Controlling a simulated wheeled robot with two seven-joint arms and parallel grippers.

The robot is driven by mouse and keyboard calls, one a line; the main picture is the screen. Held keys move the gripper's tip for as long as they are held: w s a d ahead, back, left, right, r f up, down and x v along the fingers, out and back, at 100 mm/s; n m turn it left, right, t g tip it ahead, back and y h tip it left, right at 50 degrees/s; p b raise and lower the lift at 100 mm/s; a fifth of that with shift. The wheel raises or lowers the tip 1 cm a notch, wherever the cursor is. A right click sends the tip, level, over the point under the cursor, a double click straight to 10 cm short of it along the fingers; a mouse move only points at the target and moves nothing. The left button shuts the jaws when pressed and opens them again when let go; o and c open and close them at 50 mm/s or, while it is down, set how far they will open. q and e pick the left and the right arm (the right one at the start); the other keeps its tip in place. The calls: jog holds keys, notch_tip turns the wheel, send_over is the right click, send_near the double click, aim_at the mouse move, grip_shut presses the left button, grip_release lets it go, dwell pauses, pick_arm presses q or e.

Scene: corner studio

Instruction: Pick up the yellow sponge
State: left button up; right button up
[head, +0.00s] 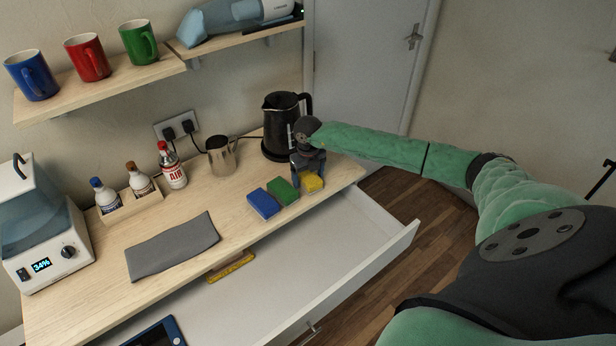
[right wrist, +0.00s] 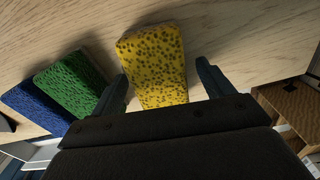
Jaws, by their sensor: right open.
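The yellow sponge (head: 312,182) lies on the wooden counter near its front right edge, at the right end of a row of sponges. My right gripper (head: 308,167) is above and around it, pointing down. In the right wrist view the yellow sponge (right wrist: 155,65) sits between the two open fingers (right wrist: 165,85), with a gap on each side. The left finger is close to the green sponge. My left gripper is not in view.
A green sponge (head: 283,190) and a blue sponge (head: 263,203) lie just left of the yellow one. A black kettle (head: 280,135) and a metal jug (head: 221,157) stand behind. An open drawer (head: 350,240) juts out below the counter's front edge.

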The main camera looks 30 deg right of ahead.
aim_at(308, 174)
jog(key=shift+f, duration=0.1)
jog(key=shift+c, duration=0.2)
jog(key=c, duration=1)
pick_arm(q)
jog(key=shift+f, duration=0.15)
